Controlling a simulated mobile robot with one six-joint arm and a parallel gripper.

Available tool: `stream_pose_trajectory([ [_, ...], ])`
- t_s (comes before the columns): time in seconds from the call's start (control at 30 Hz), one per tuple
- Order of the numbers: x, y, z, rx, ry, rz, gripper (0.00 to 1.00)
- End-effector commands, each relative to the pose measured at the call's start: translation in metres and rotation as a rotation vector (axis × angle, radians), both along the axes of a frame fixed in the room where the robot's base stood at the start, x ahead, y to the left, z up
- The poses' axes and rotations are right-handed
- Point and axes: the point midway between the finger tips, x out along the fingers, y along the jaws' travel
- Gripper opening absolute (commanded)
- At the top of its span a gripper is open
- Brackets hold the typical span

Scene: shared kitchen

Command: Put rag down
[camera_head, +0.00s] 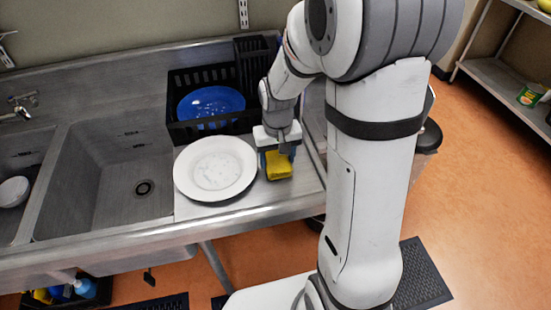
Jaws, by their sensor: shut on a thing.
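The rag looks like a small folded yellow cloth (279,166) at the right end of the steel counter. My gripper (279,150) is shut on it from above. The yellow cloth is at or just above the counter surface; I cannot tell whether it touches. Its upper part is hidden by my gripper. A white plate (215,170) with greyish marks lies flat on the counter, just left of the cloth.
A steel sink basin (110,180) lies to the left. Bare counter (306,178) shows in a narrow strip right of the cloth. The counter's front edge is close.

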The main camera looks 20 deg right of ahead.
Motion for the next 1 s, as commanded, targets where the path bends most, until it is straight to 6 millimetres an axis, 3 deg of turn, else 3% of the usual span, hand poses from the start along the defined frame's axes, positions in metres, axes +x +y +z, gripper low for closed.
stream_pose_trajectory([
  [0.13,-0.001,0.000,-0.016,0.000,0.003,0.001,0.33],
  [0.5,0.000,0.001,-0.021,0.000,0.000,0.001,0.33],
  [0.53,0.000,0.001,-0.021,0.000,0.000,0.002,0.61],
  [0.63,0.000,0.001,-0.019,0.000,0.000,0.002,0.69],
  [1.0,0.001,0.001,-0.010,0.000,-0.003,0.002,0.69],
])
